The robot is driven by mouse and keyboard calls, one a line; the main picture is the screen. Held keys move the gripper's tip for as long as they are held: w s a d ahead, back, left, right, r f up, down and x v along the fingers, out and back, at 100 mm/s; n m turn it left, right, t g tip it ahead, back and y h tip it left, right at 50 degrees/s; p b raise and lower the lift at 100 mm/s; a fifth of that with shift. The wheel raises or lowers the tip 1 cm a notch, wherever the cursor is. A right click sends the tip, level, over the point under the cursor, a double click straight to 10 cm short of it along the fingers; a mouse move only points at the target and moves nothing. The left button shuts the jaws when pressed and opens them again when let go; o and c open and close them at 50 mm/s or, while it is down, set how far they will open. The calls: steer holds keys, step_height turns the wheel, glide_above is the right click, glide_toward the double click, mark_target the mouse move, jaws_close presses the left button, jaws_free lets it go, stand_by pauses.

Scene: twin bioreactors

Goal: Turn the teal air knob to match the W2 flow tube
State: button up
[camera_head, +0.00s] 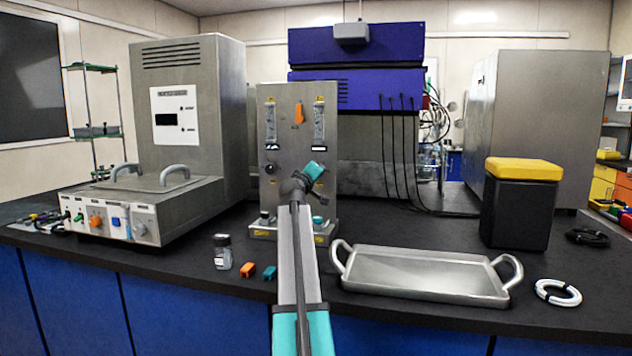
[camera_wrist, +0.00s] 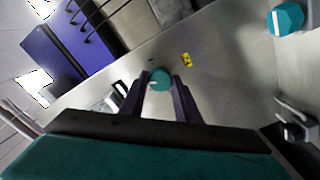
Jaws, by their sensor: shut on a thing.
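The teal air knob (camera_wrist: 160,79) is on the grey flow panel (camera_head: 299,92), below the right flow tube. My gripper (camera_wrist: 158,86) is shut on this knob, one dark finger on each side of it in the wrist view. In the head view my wrist hides the knob and fingertips. The panel carries a left flow tube (camera_head: 270,122) and a right flow tube (camera_head: 319,122). Their labels and float heights are too small to read, so I cannot tell which is W2. The knob's turn angle is unclear.
A second teal knob (camera_wrist: 285,18) sits lower on the panel, and an orange part (camera_head: 299,113) sits between the tubes. On the bench are a small jar (camera_head: 222,252), orange and teal pieces, a metal tray (camera_head: 425,273) and a yellow-lidded black box (camera_head: 520,205).

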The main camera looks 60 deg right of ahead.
steer(key=shift+m, duration=0.4)
steer(key=o, duration=1)
steer(key=shift+o, duration=0.2)
steer(key=shift+a, duration=0.15)
steer(key=p+v, duration=0.1)
steer(key=v, duration=1.2)
steer(key=shift+a, duration=0.25)
steer(key=shift+s+r, duration=0.1)
